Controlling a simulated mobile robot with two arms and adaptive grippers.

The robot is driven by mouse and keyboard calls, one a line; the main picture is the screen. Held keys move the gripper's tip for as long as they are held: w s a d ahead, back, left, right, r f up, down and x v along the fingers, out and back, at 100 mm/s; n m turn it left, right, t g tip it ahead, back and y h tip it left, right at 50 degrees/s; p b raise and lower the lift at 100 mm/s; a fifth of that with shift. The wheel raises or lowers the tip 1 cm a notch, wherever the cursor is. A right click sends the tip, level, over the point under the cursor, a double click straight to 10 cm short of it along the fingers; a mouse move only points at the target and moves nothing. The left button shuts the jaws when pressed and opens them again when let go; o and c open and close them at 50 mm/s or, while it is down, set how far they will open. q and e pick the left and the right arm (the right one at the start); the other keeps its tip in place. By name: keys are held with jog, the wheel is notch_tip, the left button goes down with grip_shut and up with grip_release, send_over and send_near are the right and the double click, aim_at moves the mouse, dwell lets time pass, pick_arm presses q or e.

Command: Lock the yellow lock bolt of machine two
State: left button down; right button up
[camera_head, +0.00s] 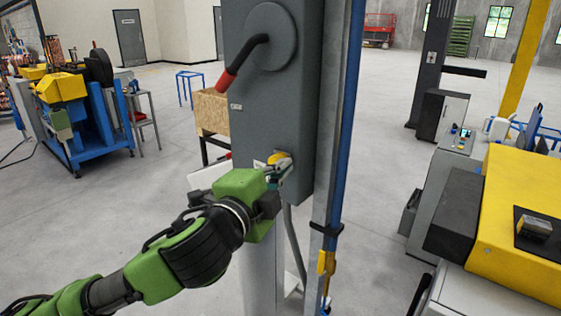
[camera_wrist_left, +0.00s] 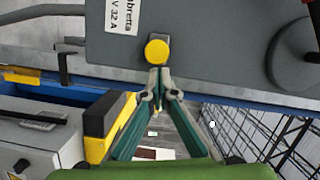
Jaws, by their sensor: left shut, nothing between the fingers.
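The yellow lock bolt (camera_head: 278,158) has a round yellow head and sits low on the front of a tall grey cabinet (camera_head: 270,110). It also shows in the left wrist view (camera_wrist_left: 157,50), next to the cabinet's edge. My left gripper (camera_head: 281,172) is at the bolt, with its fingertips just under the yellow head. In the left wrist view, the fingertips (camera_wrist_left: 160,80) meet right below the bolt with nothing between them. I cannot tell whether they touch it. My right gripper is not in view.
A black lever with a red grip (camera_head: 226,80) sticks out above the bolt. A blue and grey post (camera_head: 345,130) runs along the cabinet's right side. A yellow machine (camera_head: 515,215) stands at the right, a blue and yellow one (camera_head: 75,110) at the left. The floor between is mostly clear.

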aim_at(270, 159)
pick_arm(q)
jog(key=shift+w+d+f, duration=0.1)
jog(key=shift+w, duration=0.1)
jog(key=w+a, duration=0.2)
jog(key=a, duration=0.1)
jog(key=shift+w+a, duration=0.2)
jog(key=shift+a, duration=0.1)
jog(key=shift+d, duration=0.1)
